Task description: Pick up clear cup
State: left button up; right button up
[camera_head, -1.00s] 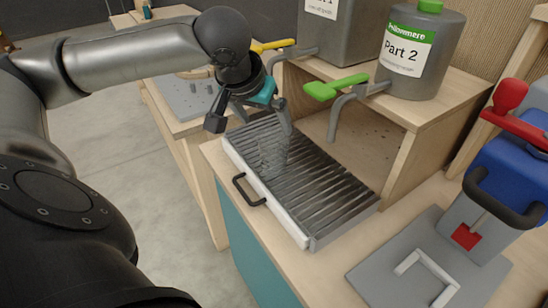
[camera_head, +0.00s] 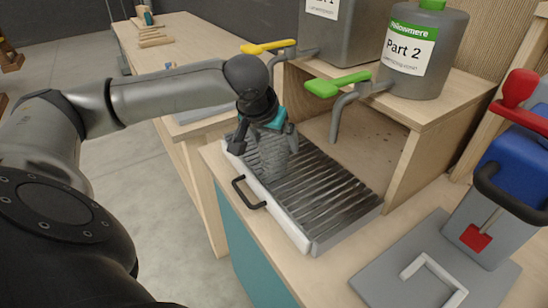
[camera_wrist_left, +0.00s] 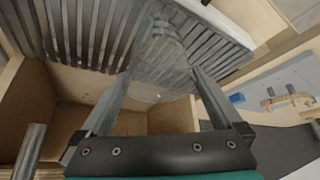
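The clear cup (camera_head: 272,158) stands on the slatted metal drip tray (camera_head: 318,200), near its far left end. It is see-through and its outline is faint against the slats. My left gripper (camera_head: 266,142) is over the cup, with a finger on either side of it. In the left wrist view the clear cup (camera_wrist_left: 160,65) lies between the two spread fingers of the left gripper (camera_wrist_left: 162,78). Whether the fingers touch the cup is hard to tell. My right gripper is not in view.
A wooden shelf (camera_head: 430,105) behind the tray holds two grey containers, one labelled Part 2 (camera_head: 412,50). Their taps with yellow (camera_head: 267,47) and green (camera_head: 338,84) handles overhang near the tray. A blue-and-red press (camera_head: 515,165) stands at right.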

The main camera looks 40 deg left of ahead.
pick_arm(q)
jog(key=c, duration=0.7)
jog(key=shift+c, duration=0.2)
notch_tip(320, 180, up, 20)
jog(key=p, duration=0.6)
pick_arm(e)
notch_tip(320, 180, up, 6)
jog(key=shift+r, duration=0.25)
